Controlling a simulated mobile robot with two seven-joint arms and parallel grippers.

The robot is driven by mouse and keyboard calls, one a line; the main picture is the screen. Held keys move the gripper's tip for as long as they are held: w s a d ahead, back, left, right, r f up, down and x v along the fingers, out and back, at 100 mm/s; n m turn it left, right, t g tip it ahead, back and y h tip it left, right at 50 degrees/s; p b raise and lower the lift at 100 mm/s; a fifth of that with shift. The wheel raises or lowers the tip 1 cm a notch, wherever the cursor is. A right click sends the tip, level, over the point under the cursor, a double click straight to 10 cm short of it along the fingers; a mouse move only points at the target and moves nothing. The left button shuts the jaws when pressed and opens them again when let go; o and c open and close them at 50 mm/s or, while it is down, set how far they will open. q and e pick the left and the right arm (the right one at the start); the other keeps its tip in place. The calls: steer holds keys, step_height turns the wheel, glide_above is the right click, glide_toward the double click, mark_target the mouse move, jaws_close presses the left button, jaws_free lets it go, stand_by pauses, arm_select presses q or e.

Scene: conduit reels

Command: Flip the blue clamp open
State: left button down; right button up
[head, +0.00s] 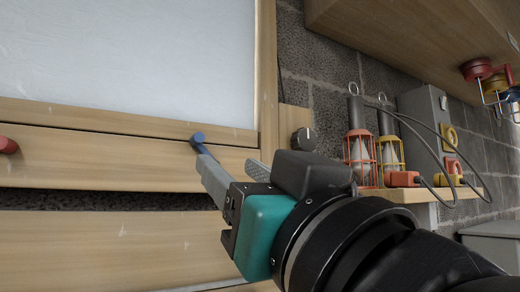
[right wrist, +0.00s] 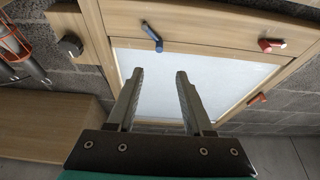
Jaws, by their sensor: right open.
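The blue clamp (head: 198,138) is a small knob with a short bar, on the wooden frame below the pale panel (head: 130,55). In the right wrist view the blue clamp (right wrist: 152,36) lies beyond my fingertips, with its bar slanted. My right gripper (head: 230,166) is open and empty. In the head view its left fingertip overlaps the clamp's lower end; the right wrist view shows the clamp apart from both fingers (right wrist: 160,72). My left gripper is not in view.
A red clamp (head: 8,145) sits on the frame at the left; two red clamps (right wrist: 271,44) (right wrist: 257,98) show in the right wrist view. A black knob (head: 303,139) is right of the frame. Caged lamps (head: 361,158) and cables stand on a shelf (head: 400,195). A wooden cabinet (head: 410,40) overhangs.

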mark_target(199, 142)
steer(key=p+x, duration=0.4)
steer(key=x, duration=1.1)
steer(key=shift+f+p, duration=0.1)
steer(key=shift+p, duration=0.25)
steer(key=shift+c, duration=0.3)
jaws_close()
